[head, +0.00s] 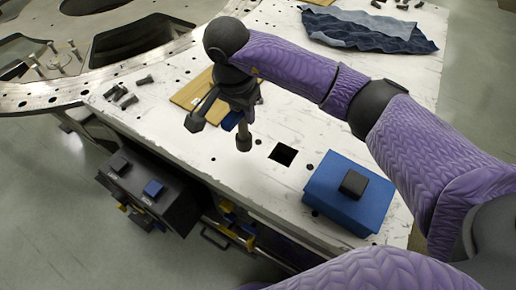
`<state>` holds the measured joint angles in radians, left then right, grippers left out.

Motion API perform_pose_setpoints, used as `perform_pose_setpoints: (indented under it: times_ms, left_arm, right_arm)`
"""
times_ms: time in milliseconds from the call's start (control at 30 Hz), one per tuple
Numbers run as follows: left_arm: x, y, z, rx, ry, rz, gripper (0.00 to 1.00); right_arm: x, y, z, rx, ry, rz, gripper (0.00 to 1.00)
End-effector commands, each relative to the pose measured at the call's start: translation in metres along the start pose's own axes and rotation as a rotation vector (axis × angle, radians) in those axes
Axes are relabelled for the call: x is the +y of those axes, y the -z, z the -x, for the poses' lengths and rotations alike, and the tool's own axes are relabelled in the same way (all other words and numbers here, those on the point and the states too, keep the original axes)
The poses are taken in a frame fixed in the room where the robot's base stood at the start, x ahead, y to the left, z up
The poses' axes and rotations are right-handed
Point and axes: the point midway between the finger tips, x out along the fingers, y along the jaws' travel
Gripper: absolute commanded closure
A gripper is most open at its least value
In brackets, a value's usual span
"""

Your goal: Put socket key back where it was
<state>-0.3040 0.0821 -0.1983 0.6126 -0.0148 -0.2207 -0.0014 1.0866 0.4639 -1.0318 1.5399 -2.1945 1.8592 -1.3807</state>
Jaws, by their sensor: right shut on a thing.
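My right gripper (234,98) hangs above the white worktable, to the left of the blue box. It is shut on a dark thing with thick ends, which I take for the socket key (244,138). One end points down and another (195,121) sticks out to the lower left. The grip itself is hard to make out against the dark gripper. A square dark hole (283,154) in the tabletop lies to the lower right of the key. My left gripper is not in view.
A blue box (322,190) with a black block (353,184) on it stands at the right. A wooden board (190,94) lies behind the gripper. Bolts (127,100) lie near a metal ring plate (60,98). Denim cloth (365,30) lies at the back.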

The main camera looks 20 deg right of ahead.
Motion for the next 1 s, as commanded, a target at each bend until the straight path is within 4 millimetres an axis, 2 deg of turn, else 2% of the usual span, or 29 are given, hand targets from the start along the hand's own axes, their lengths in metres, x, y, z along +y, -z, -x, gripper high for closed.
perform_pose_setpoints:
  times_ms: [100, 367, 667, 700, 800, 867, 1000]
  left_arm:
    - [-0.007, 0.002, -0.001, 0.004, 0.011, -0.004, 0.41]
    - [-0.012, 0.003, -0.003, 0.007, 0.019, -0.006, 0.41]
    - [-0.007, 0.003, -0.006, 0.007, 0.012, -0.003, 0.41]
    - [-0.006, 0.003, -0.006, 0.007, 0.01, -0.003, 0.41]
    - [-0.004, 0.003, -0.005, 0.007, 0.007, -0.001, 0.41]
    - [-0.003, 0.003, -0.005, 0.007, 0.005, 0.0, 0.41]
    - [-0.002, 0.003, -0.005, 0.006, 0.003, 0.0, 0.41]
  right_arm:
    - [0.0, -0.004, -0.025, -0.003, -0.001, 0.001, 1.0]
    - [0.0, -0.01, -0.067, -0.003, 0.0, 0.002, 1.0]
    - [0.0, -0.01, -0.072, 0.001, 0.002, 0.003, 1.0]
    - [0.0, -0.011, -0.073, 0.0, 0.001, 0.003, 0.66]
    - [0.0, -0.01, -0.071, 0.0, 0.002, 0.003, 0.45]
    - [0.0, -0.01, -0.071, 0.0, 0.002, 0.003, 0.33]
    - [0.0, -0.01, -0.071, 0.0, 0.002, 0.003, 0.33]
